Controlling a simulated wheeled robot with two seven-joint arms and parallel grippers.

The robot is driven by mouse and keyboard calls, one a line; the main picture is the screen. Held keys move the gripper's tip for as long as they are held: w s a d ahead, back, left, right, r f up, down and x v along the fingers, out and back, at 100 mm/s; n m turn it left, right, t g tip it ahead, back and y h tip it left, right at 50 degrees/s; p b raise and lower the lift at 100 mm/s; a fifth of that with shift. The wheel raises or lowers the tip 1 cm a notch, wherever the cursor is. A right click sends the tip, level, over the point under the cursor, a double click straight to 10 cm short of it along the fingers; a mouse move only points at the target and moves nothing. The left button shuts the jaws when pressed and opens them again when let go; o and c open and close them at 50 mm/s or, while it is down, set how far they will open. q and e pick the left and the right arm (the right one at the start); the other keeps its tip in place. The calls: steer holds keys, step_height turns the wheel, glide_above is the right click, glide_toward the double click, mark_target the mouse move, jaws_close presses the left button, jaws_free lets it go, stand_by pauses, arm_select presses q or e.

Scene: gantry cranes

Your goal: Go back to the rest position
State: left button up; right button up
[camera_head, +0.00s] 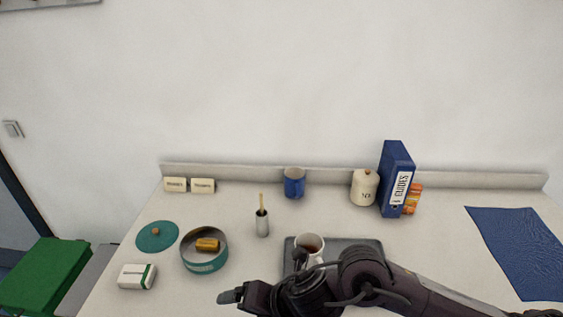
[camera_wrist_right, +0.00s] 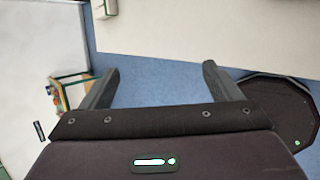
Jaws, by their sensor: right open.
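My right arm comes in from the right along the front of the table in the head view. Its gripper (camera_head: 232,296) points left near the table's front edge. In the right wrist view the gripper (camera_wrist_right: 160,67) has its two fingers wide apart with nothing between them. Blue floor and the white table edge show beyond the fingers. My left gripper does not show in either view.
The white table (camera_head: 330,215) holds a teal tin (camera_head: 206,264), its lid (camera_head: 157,237), a white box (camera_head: 137,277), a metal cup (camera_head: 262,225), a blue mug (camera_head: 294,184), a jar (camera_head: 364,188), a binder (camera_head: 394,178) and a grey tray (camera_head: 365,246) with a white mug (camera_head: 310,247).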

step_height(320, 180, up, 4)
steer(key=a+m+t+y, duration=0.1)
steer(key=a+m+t, duration=0.15)
steer(key=m, duration=0.35)
steer(key=w+d+r+m+t+h, duration=0.25)
steer(key=d+m, duration=0.35)
steer(key=m, duration=0.4)
steer(key=s+d+f+m+g+h, duration=0.2)
steer(key=s+d+f+m, duration=0.2)
steer(key=d+m, duration=0.25)
steer(key=s+d+f+m+g+h, duration=0.1)
steer(key=s+d+f+m+h, duration=0.1)
steer(key=s+d+f+m, duration=0.45)
steer(key=s+d+f+m+g+h, duration=0.15)
steer(key=d+m, duration=0.25)
steer(key=d, duration=0.5)
step_height(320, 180, down, 35)
steer(key=s+g+b, duration=0.2)
steer(key=s+b, duration=0.1)
steer(key=b, duration=0.1)
steer(key=s+d+f+b, duration=0.1)
steer(key=s+d+f, duration=0.1)
steer(key=s+f, duration=0.7)
steer(key=s+d+f+g+b, duration=0.1)
steer(key=s+d+f, duration=0.1)
steer(key=s+f, duration=0.7)
steer(key=shift+s+f+h, duration=0.2)
steer(key=shift+f+h, duration=0.15)
steer(key=shift+h, duration=0.05)
